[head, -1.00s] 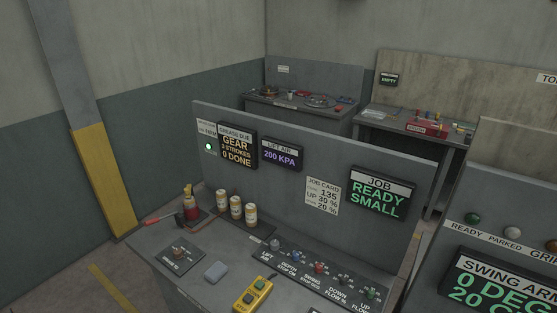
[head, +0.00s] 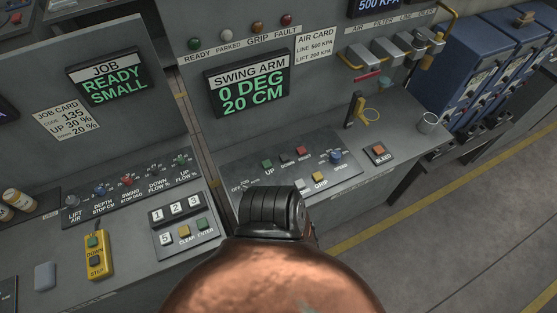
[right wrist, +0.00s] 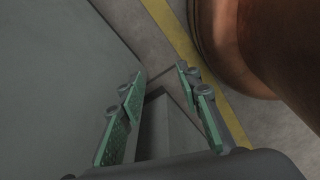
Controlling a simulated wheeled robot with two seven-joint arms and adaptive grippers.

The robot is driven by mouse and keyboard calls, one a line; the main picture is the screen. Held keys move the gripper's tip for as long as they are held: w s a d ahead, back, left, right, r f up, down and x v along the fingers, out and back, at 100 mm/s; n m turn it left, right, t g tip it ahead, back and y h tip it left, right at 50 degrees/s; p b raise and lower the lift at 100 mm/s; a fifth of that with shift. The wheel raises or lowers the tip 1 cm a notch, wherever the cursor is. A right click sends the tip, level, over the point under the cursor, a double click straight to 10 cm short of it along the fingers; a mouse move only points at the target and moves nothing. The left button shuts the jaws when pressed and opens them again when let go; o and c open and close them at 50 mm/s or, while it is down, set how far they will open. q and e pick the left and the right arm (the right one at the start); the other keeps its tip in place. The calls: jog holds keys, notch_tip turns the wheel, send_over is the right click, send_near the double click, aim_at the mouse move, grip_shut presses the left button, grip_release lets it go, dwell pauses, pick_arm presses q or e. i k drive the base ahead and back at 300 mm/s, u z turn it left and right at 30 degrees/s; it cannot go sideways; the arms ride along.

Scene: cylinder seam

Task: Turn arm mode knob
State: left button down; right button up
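The swing arm control panel (head: 292,166) is on the grey console below the SWING ARM display (head: 247,85), which reads 0 DEG, 20 CM. A small label starting with OFF stands at the panel's left end. I cannot make out the mode knob there; a black ribbed part of an arm covers the area just below and right. A blue knob (head: 336,156) is at the panel's right, above the SPEED label. My right gripper (right wrist: 160,77) shows in the right wrist view, its green-padded fingers apart and nothing between them. My left gripper is not in view.
A keypad (head: 179,209) and a yellow DOWN/STEP pendant (head: 97,255) lie to the left. A red-button BLEED box (head: 379,152) and a metal cup (head: 428,122) stand on the right of the console. A large copper-coloured surface blocks the bottom centre. Open floor lies at right.

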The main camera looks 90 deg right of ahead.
aim_at(246, 186)
jog(key=z, duration=3.2)
jog(key=k, duration=0.1)
jog(key=z, duration=1.1)
